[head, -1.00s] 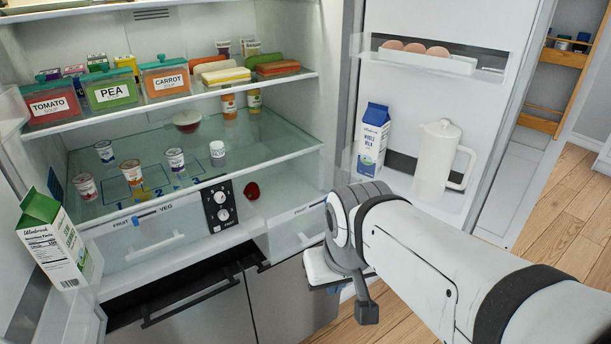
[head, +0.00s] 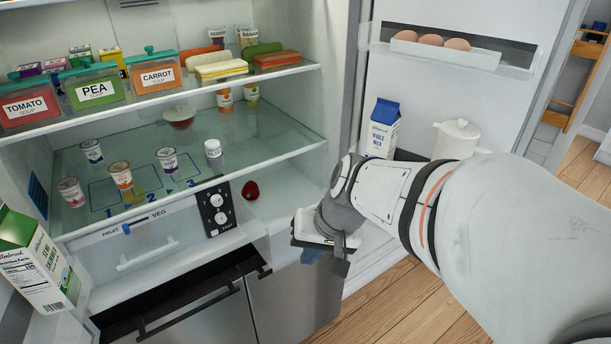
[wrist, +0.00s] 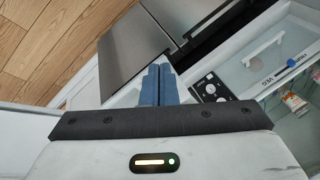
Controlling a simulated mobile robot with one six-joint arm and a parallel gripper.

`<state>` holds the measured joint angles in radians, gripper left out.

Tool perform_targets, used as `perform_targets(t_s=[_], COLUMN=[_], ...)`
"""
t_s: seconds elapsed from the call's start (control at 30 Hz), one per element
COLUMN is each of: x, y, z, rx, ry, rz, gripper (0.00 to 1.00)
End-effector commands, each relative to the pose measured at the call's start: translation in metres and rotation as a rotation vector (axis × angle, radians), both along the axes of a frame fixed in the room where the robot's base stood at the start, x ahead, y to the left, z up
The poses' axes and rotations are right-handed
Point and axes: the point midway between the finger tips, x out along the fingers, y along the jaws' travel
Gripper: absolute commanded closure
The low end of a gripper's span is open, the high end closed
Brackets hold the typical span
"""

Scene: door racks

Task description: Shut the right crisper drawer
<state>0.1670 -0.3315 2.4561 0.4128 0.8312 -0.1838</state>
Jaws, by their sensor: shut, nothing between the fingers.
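The right crisper drawer (head: 285,207) sits low in the fridge, right of the black dial panel (head: 216,207). It appears to stand partly out, with a red round item (head: 250,190) in its area. My gripper (head: 312,256) is in front of the drawer's right part and hides much of its front, including any label and handle. I cannot tell whether it touches. In the wrist view the blue fingers (wrist: 158,86) are together and empty. The left crisper drawer (head: 140,245), marked FRUIT and VEG, also shows in the wrist view (wrist: 265,55).
The open fridge door at right carries eggs (head: 431,40), a milk carton (head: 381,128) and a white pitcher (head: 455,138). A green carton (head: 38,262) is at the left door. Steel lower fronts (head: 293,302) lie below. Wooden floor (head: 400,312) is clear at lower right.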

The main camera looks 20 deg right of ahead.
Motion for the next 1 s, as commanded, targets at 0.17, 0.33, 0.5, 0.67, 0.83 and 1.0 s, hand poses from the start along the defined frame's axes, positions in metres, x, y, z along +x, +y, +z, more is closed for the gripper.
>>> perform_targets(t_s=[0.17,0.33,0.5,0.67,0.83,1.0], x=[0.067,0.113,0.13,0.135,0.148,0.169], y=[-0.041,-0.108,-0.164,-0.185,-0.181,-0.174], z=[-0.025,-0.051,-0.073,-0.083,-0.095,-0.116], rx=[0.274,0.432,0.496,0.513,0.516,0.515], ry=[-0.039,-0.124,-0.186,-0.208,-0.209,-0.208], rz=[-0.312,-0.618,-0.828,-0.908,-0.913,-0.912], gripper=[1.0,1.0,1.0,1.0,1.0,1.0])
